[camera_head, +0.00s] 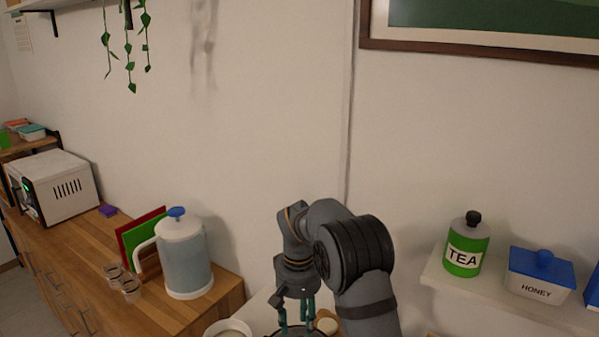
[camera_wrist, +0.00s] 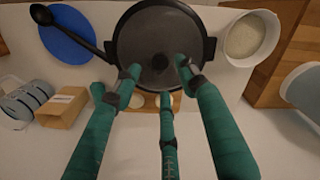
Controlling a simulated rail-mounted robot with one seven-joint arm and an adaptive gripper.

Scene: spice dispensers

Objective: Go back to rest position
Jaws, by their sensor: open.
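My gripper (camera_head: 296,318) hangs low at the bottom middle of the head view, pointing down over the counter. In the wrist view its green fingers (camera_wrist: 158,85) are spread apart with nothing between them. A dark round pan (camera_wrist: 140,30) lies below the fingertips in the wrist view. Only its edge shows in the head view, partly hidden by my gripper. The gap between the fingertips and the pan is hard to judge.
A white bowl (camera_wrist: 250,38) stands right of the pan. A blue plate with a black ladle (camera_wrist: 68,35) lies left. A water jug (camera_head: 184,262) stands on the wooden counter. A tea jar (camera_head: 465,245) and honey box (camera_head: 538,277) sit on the right shelf (camera_head: 490,306).

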